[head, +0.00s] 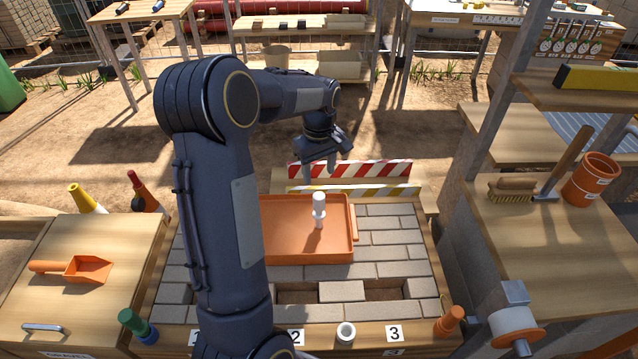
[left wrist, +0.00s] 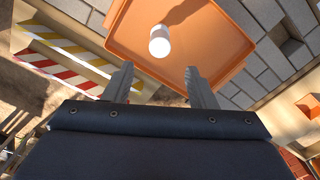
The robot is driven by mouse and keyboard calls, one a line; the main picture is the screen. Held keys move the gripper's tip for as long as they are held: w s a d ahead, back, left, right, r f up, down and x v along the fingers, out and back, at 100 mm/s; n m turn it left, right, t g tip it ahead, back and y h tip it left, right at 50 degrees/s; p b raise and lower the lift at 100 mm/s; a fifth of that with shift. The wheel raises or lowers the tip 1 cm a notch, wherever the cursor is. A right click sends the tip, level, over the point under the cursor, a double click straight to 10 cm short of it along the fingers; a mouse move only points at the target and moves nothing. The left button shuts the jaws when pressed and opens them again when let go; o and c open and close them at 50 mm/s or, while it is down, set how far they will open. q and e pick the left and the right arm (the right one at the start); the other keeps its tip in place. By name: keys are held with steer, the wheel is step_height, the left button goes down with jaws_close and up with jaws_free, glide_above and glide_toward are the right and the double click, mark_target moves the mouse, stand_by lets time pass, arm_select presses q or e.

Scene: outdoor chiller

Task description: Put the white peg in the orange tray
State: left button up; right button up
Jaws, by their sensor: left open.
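The white peg (head: 319,208) stands upright on the floor of the orange tray (head: 285,258), right of the tray's middle in the head view. The left wrist view shows the peg (left wrist: 159,42) from above, inside the tray (left wrist: 215,60), with nothing gripping it. My left gripper (head: 322,172) is open and empty, beyond the peg near the tray's far edge in the head view. Its two fingers (left wrist: 159,85) are spread apart, and the peg is clear of them. My left arm hides the left part of the tray. My right gripper is not shown.
Striped barrier boards (head: 350,170) stand behind the tray. The tray rests on grey paving blocks (head: 390,243) with open gaps in front.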

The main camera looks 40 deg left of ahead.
arm_select(q)
steer(key=s+d+r+m+t+h, duration=0.1)
steer(key=s+d+r+m+t, duration=0.15)
steer(key=s+d+r, duration=0.35)
steer(key=s+d+m+t+h, duration=0.2)
steer(key=s+d+m, duration=0.8)
steer(key=s, duration=0.7)
steer(key=d+t, duration=0.1)
steer(key=d, duration=0.1)
steer(key=shift+s+d+r+h, duration=0.15)
steer(key=shift+d+r+h, duration=0.2)
steer(key=shift+r+h, duration=0.05)
